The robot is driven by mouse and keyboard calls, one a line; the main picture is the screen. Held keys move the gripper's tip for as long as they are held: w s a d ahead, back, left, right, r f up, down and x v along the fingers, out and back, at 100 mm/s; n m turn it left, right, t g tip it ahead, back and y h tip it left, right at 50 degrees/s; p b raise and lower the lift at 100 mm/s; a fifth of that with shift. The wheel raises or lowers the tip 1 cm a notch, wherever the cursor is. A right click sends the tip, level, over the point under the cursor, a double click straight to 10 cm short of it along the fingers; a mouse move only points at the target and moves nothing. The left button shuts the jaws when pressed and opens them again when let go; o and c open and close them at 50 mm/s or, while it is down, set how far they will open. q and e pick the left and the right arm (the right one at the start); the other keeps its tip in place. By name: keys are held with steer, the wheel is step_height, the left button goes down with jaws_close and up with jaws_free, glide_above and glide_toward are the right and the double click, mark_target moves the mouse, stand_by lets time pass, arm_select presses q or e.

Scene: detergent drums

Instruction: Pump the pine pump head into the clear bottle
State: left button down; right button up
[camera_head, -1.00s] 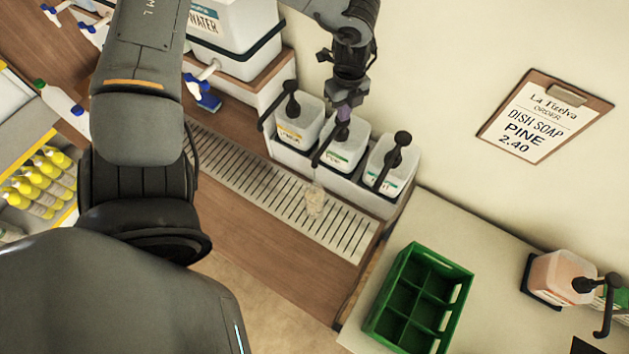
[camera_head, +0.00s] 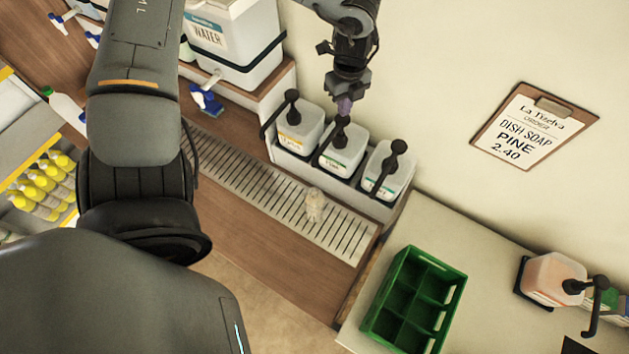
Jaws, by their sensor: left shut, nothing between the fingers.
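The pine drum (camera_head: 342,154), a pale container with a green-edged label, is the middle one of three in the rack. Its black pump head (camera_head: 341,124) stands on top, with the spout pointing toward the grate. The clear bottle (camera_head: 315,206) stands on the drip grate below the spout. It is small and hard to make out, and its fill level cannot be told. My left gripper (camera_head: 345,106) is shut and empty, pointing down just over the pine pump head. Whether it touches the head cannot be told. My right gripper is out of view.
Drums with black pumps stand close on either side, left (camera_head: 298,132) and right (camera_head: 388,170). A water tank (camera_head: 235,45) is at the back left. A green crate (camera_head: 415,300) sits on the right counter. A clipboard (camera_head: 533,127) reads dish soap, pine, 2.40.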

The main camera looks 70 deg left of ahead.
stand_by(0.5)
arm_select(q)
steer(key=shift+r, duration=0.1)
steer(key=shift+r, duration=0.15)
step_height(320, 180, up, 6)
steer(key=p, duration=0.3)
steer(key=shift+f, duration=0.25)
